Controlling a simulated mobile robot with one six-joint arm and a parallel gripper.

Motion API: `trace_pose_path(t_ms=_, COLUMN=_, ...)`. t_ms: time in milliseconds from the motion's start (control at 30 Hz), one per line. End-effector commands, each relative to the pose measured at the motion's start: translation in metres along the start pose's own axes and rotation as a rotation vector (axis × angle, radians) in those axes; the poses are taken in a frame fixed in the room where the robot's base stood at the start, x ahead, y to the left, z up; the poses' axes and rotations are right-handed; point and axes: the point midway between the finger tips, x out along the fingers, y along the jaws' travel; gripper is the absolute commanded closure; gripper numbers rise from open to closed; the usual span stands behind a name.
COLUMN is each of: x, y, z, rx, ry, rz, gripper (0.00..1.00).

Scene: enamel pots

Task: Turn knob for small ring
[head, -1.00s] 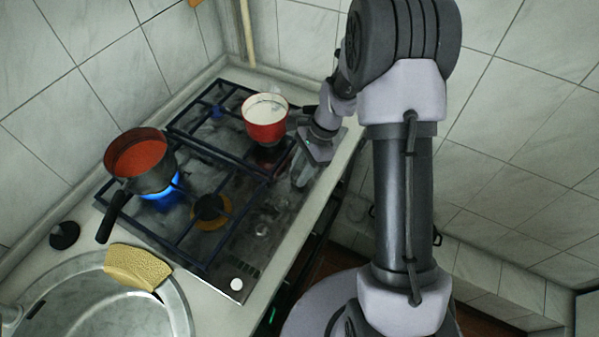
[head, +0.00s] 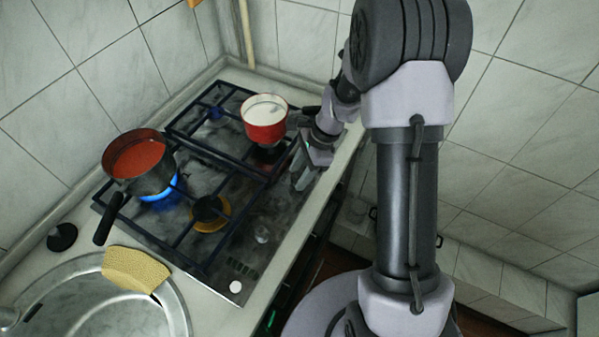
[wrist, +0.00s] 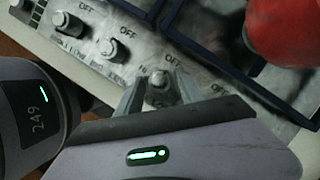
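My gripper (wrist: 158,82) is low over the right part of the hob's control strip. In the wrist view its two fingers stand apart, one on each side of a small metal knob (wrist: 160,80). A narrow gap seems to show beside the knob, and contact is unclear. Two more knobs (wrist: 112,48) (wrist: 68,25) stand to the left, with OFF marks printed near them. In the head view my gripper (head: 301,174) is at the front edge of the hob (head: 230,262), below the red pot; the knob there is hidden. I cannot tell which ring this knob serves.
A red pot with white contents (head: 263,130) stands at the back right, close to my wrist. A dark-handled saucepan of red contents (head: 140,170) sits over a blue flame (head: 160,192). An uncovered burner (head: 209,211) lies nearer the sink (head: 100,310). A sponge (head: 136,267) lies by the sink.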

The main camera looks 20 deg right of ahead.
Motion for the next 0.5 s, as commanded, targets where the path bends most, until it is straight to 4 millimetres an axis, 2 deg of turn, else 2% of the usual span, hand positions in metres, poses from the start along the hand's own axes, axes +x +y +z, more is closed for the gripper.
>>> trace_pose_path(t_ms=333, x=-0.002, y=0.000, z=0.000, rx=-0.001, ry=0.000, rz=0.000, gripper=0.47)
trace_pose_path(t_ms=433, x=-0.018, y=-0.001, z=0.001, rx=-0.001, ry=0.000, rz=-0.002, gripper=0.47)
trace_pose_path(t_ms=500, x=-0.039, y=-0.001, z=0.002, rx=0.000, ry=0.001, rz=-0.004, gripper=0.47)
